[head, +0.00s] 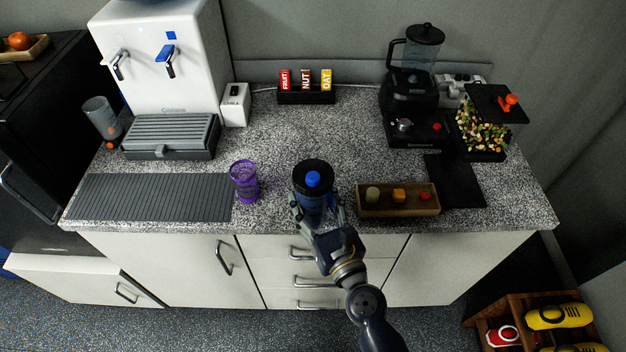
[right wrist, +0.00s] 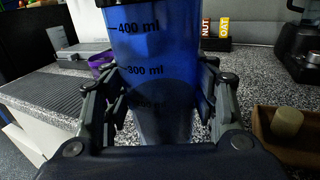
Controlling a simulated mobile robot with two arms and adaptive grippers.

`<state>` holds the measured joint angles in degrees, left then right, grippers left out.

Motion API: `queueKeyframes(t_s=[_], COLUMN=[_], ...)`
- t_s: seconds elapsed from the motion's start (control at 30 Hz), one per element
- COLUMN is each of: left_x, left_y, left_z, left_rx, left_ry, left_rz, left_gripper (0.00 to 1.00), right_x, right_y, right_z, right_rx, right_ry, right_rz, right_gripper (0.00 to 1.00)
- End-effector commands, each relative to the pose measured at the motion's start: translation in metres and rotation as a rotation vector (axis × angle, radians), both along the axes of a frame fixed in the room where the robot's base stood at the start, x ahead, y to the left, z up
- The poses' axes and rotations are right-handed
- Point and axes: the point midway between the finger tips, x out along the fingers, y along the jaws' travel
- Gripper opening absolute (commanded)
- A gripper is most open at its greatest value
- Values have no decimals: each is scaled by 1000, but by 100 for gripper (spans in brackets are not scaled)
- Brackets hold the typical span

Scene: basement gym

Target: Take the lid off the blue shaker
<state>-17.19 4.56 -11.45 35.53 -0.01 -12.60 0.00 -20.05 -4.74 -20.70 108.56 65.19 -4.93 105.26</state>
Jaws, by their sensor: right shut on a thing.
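The blue shaker (head: 312,204) stands upright near the front edge of the counter. Its black lid (head: 312,171) with a blue cap is on top. My right gripper (head: 317,215) is shut on the shaker's body from the front. In the right wrist view the shaker's translucent blue wall (right wrist: 155,70) with ml marks fills the space between the fingers, and only the lower edge of the lid shows at the top. The shaker's base is hidden behind the gripper. My left gripper is not in view.
A purple cup (head: 245,181) stands left of the shaker, beside a ribbed grey mat (head: 150,197). A wooden tray (head: 398,210) with small blocks lies close on the right. A bar box (head: 306,97), a blender (head: 412,95) and a water dispenser (head: 165,60) stand behind.

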Motion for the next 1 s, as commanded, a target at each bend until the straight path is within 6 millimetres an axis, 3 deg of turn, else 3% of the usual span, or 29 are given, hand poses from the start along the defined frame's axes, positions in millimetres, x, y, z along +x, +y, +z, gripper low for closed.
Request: queueKeyframes(t_s=[0.2, 0.57, 0.6, 0.8, 1.0], left_x=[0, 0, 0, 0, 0], left_y=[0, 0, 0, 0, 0], left_z=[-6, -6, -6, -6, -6], left_rx=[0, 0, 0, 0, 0], left_ry=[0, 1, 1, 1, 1], left_rz=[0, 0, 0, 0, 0], left_gripper=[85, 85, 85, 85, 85], right_x=[-25, -30, -30, -29, -29], right_y=[0, 0, 0, 0, 0], right_z=[2, 4, 4, 4, 4], right_rx=[0, 1, 1, 1, 1], right_ry=[-1, -2, -2, -2, -2], right_rz=[-1, 0, 0, 0, 0], right_gripper=[18, 18, 51, 11, 11])
